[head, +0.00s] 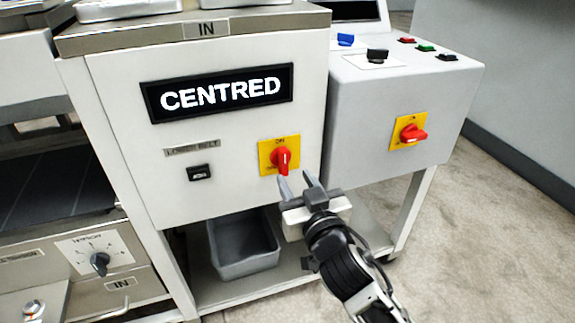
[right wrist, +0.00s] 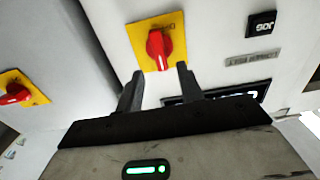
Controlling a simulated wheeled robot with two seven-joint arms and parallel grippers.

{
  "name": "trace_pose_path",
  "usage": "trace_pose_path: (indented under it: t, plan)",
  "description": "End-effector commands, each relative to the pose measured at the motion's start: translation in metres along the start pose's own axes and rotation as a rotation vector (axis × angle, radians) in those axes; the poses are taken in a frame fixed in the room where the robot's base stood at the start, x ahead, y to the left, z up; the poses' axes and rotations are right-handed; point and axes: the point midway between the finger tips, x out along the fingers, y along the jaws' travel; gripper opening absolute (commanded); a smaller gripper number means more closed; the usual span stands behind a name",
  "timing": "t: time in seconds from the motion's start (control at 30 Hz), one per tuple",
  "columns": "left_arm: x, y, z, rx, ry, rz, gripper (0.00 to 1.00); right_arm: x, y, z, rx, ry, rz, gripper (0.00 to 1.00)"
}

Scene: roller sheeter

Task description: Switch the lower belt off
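The LOWER BELT label (head: 192,148) is on the white front panel, above a small black switch (head: 199,172). To their right is a red rotary knob (head: 282,161) on a yellow plate marked ON at the top; the knob stands roughly upright. In the right wrist view, the red knob (right wrist: 157,48) lies just beyond the fingertips, and the black switch (right wrist: 262,24) is off to the right. My right gripper (head: 297,180) is open and empty, just below the red knob; contact cannot be told. My left gripper is not in view.
A display reading CENTRED (head: 222,92) is above the label. A grey control box (head: 440,105) on the right carries another red knob (head: 413,134) on yellow and several buttons. A grey bin (head: 243,250) sits under the panel. Open floor is at the lower right.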

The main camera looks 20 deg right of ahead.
Motion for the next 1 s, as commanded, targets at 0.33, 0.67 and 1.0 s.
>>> trace_pose_path:
  t: [0.33,0.67,1.0]
  plan:
    - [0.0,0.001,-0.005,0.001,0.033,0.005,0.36,0.05,0.0,0.001,-0.002,0.0,-0.001,0.37]
    - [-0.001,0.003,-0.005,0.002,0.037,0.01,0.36,0.055,0.0,0.001,0.0,-0.001,-0.001,0.37]
    - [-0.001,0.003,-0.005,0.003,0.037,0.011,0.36,0.055,0.0,0.001,-0.001,-0.001,-0.001,0.0]
